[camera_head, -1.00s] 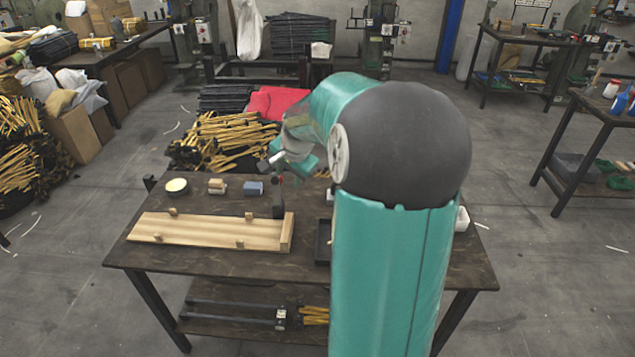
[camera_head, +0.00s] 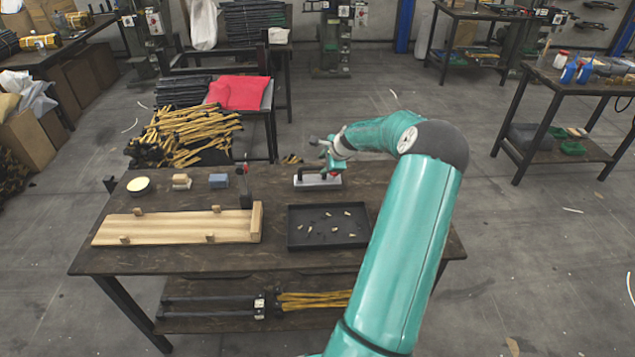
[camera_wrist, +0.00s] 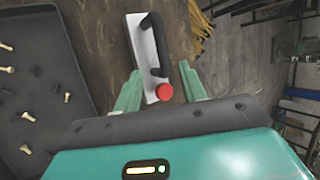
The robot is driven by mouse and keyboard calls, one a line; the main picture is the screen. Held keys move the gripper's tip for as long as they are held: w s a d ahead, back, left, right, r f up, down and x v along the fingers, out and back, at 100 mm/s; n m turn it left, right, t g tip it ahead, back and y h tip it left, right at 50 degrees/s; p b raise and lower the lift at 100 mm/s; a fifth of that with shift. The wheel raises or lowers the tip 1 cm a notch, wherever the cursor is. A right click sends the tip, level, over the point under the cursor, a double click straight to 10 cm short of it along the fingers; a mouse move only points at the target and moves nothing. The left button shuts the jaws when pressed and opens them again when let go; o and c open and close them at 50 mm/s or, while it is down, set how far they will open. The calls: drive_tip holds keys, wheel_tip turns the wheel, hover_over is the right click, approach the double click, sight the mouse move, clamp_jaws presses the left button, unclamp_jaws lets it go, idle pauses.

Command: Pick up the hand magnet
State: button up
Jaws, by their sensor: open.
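The hand magnet is a white bar with a black handle and a red knob. In the head view the hand magnet (camera_head: 317,183) lies on the dark table, right of centre, behind the black tray. In the wrist view the hand magnet (camera_wrist: 145,50) extends away from between my fingers, its red knob nearest me. My gripper (camera_wrist: 160,82) is open, with one green finger on each side of the magnet's near end. In the head view my gripper (camera_head: 332,165) is over the magnet and partly hides its right end. I cannot tell whether the fingers touch it.
A black tray (camera_head: 296,245) with several small rivets lies in front of the magnet. A wooden board (camera_head: 180,229) with pegs is at left. Behind it stand a round tin (camera_head: 139,185), a brush-like block (camera_head: 181,182), a blue block (camera_head: 218,181) and a dark upright post (camera_head: 245,188).

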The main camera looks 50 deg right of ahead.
sight(319, 167)
drive_tip(key=shift+d+x, duration=0.15)
drive_tip(key=shift+x, duration=1.65)
drive_tip(key=shift+d+x, duration=0.2)
drive_tip(key=shift+x, duration=1.55)
drive_tip(key=shift+r, duration=0.1)
drive_tip(key=shift+c, duration=0.4)
clamp_jaws()
